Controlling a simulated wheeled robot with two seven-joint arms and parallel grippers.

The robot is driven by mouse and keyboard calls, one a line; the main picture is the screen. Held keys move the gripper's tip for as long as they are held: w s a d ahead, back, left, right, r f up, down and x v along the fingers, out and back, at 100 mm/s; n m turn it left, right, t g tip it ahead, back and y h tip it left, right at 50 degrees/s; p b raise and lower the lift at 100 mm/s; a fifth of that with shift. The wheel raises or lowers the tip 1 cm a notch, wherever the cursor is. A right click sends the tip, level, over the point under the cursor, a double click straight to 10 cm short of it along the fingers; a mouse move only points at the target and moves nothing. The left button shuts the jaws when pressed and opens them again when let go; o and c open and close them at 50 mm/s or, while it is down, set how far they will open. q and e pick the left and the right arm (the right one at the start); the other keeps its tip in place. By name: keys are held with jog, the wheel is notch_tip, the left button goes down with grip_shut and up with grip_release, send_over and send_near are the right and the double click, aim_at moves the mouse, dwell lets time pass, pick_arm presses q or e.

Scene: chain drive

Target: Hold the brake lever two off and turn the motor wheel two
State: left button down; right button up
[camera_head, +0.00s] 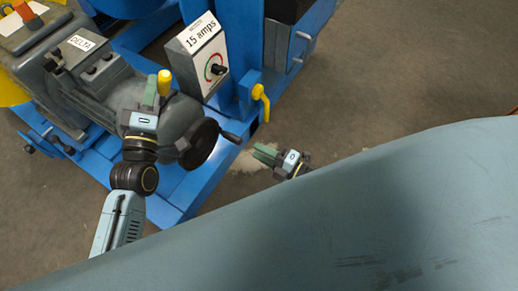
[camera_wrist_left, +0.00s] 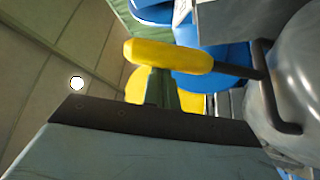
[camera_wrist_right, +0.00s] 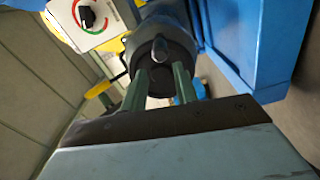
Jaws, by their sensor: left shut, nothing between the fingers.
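A lever with a yellow handle (camera_head: 165,81) stands on the grey motor (camera_head: 125,95) labelled DELTA; it looks like the brake lever. My left gripper (camera_head: 150,91) is shut beside that handle with nothing in it. In the left wrist view the handle (camera_wrist_left: 168,56) crosses in front of the shut fingertips (camera_wrist_left: 160,82); I cannot tell if they touch. The dark motor wheel (camera_head: 197,144) with its crank handle (camera_head: 231,137) is at the motor's end. My right gripper (camera_head: 265,154) is open and empty, apart from the wheel. In the right wrist view the wheel (camera_wrist_right: 172,58) lies ahead between the fingers (camera_wrist_right: 160,85).
A box marked 15 amps (camera_head: 200,55) with a dial stands on the blue frame (camera_head: 190,183). Another yellow lever (camera_head: 261,101) is on the blue post near the wheel. The floor (camera_head: 340,100) right of the frame is clear.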

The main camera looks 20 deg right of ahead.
jog(key=shift+w+d+r+m, duration=0.1)
jog(key=shift+d+r+m, duration=0.05)
jog(key=shift+d+m, duration=0.15)
jog(key=shift+c, duration=1.2)
jog(key=d+r+m, duration=0.2)
jog(key=m, duration=0.1)
jog(key=w+d+r+m, duration=0.1)
jog(key=m, duration=0.1)
jog(key=shift+r+g+h, duration=0.15)
jog(key=shift+g+h, duration=0.15)
jog(key=shift+h, duration=0.1)
grip_shut()
jog(key=s+r+m+g, duration=0.2)
jog(key=r+m, duration=0.4)
jog(key=m, duration=0.5)
jog(key=shift+s+a+m, duration=0.15)
jog(key=shift+s+m, duration=0.25)
jog(key=shift+s, duration=0.15)
